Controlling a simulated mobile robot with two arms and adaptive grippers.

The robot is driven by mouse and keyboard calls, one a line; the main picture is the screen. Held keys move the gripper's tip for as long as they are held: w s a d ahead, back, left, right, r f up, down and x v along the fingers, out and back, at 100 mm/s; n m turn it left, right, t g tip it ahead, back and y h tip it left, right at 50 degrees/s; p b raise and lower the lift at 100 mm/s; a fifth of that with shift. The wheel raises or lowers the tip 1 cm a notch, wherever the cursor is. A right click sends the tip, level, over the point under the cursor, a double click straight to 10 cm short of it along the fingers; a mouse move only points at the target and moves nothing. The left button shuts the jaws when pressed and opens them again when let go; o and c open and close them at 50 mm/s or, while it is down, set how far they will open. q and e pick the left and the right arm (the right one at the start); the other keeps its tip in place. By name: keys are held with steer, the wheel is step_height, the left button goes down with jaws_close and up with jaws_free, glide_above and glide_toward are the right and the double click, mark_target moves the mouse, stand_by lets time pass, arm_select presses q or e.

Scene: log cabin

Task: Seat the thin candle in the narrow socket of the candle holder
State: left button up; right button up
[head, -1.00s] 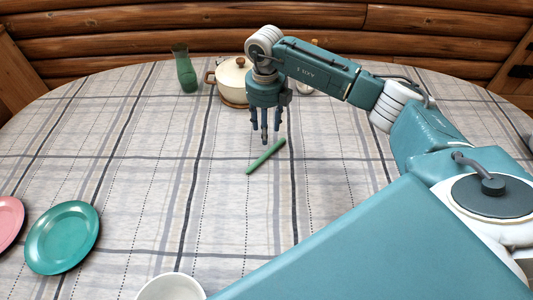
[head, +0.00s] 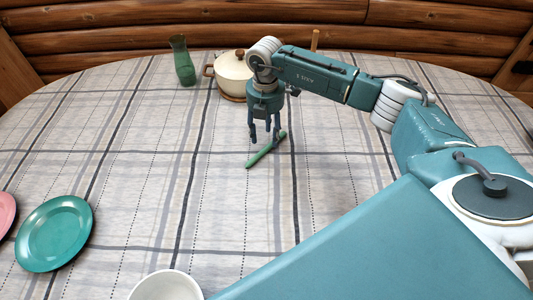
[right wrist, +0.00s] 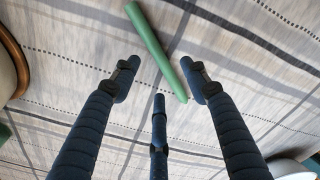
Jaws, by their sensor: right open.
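The thin green candle (head: 258,157) lies on the tablecloth at mid-table, slanting up to the right. My right gripper (head: 264,140) points down just over the candle's upper part, fingers spread. In the right wrist view the candle (right wrist: 153,40) runs between the open fingers of the gripper (right wrist: 159,76), with clear space on both sides. I cannot make out a candle holder; my right arm covers part of the far table. My left gripper is not in view.
A cream pot (head: 233,76) and a green vase (head: 183,62) stand behind the gripper. A thin upright tan thing (head: 315,40) shows above my arm. A teal plate (head: 54,233), a pink plate (head: 5,214) and a white bowl (head: 166,285) are nearer. The left middle is clear.

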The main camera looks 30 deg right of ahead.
mark_target(265, 147)
step_height(265, 147, down, 5)
steer(key=b, duration=0.4)
steer(key=shift+w+f, duration=0.1)
steer(key=shift+f, duration=0.1)
steer(key=shift+r, duration=0.1)
jaws_close()
